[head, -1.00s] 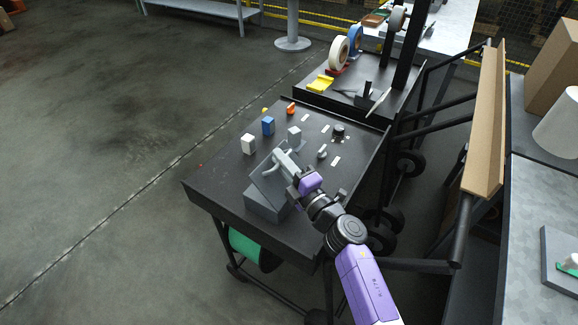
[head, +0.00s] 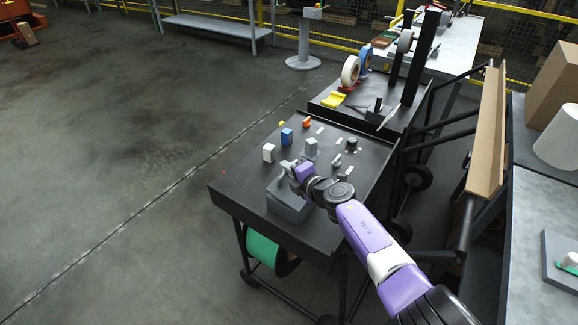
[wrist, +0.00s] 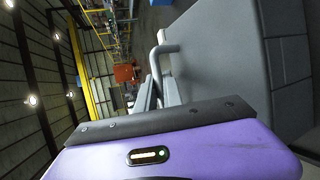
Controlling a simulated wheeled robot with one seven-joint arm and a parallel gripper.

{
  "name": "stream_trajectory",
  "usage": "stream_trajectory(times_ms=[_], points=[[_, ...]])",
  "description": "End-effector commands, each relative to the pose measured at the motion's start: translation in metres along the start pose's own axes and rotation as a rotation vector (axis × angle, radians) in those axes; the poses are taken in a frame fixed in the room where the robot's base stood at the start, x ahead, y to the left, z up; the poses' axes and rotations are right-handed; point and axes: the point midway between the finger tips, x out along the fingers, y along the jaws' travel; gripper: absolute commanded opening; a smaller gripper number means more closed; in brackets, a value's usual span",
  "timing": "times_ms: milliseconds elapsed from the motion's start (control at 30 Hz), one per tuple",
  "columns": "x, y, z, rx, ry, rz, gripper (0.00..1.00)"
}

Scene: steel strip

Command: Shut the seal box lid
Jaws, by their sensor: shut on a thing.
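The seal box (head: 289,208) is a grey box at the near end of the black cart top. Its grey lid (wrist: 215,60) fills much of the right side of the wrist view, with a bent bar handle (wrist: 158,58) along its edge. My gripper (wrist: 158,95) is shut on this handle. In the head view my gripper (head: 288,167) is just above the box's far side. My arm covers much of the lid there, so I cannot tell its exact angle or whether it touches the box rim.
A white block (head: 268,153), a blue block (head: 287,137) and a grey block (head: 311,147) stand beyond the box. Tape rolls (head: 350,71) stand on the raised shelf behind. A green roll (head: 264,247) hangs below. Open floor lies left of the cart.

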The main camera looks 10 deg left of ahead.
Motion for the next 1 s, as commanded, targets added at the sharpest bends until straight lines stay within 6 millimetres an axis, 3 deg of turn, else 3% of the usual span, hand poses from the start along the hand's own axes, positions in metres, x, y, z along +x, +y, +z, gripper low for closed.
stream_trajectory(times_ms=[1000], points=[[0.006,-0.025,-0.003,-0.07,0.001,-0.185,0.0]])
